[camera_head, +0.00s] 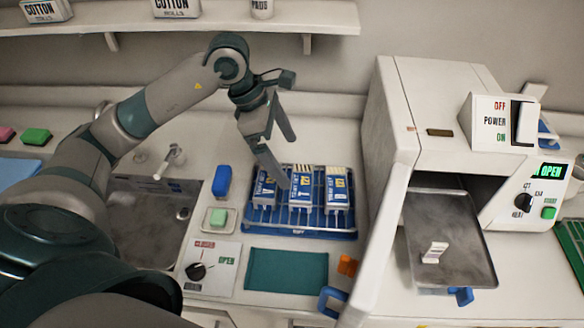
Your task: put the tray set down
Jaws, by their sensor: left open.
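A blue wire rack tray (296,233) stands on the counter, with several blue-and-white packs (335,188) upright in it. My left gripper (285,158) is open, fingers pointing down, above and partly in front of the rack's back left part. One fingertip overlaps the packs in the picture; I cannot tell whether it touches them. Nothing shows between the fingers. A metal tray (465,240) extends from the open chamber of the white machine on the right, with a small white piece (435,252) on it. My right gripper is not in view.
The machine's open door (385,245) stands right of the rack. A teal mat (287,270) lies in front of the rack, beside a dial panel (210,268). A shelf (230,20) runs above.

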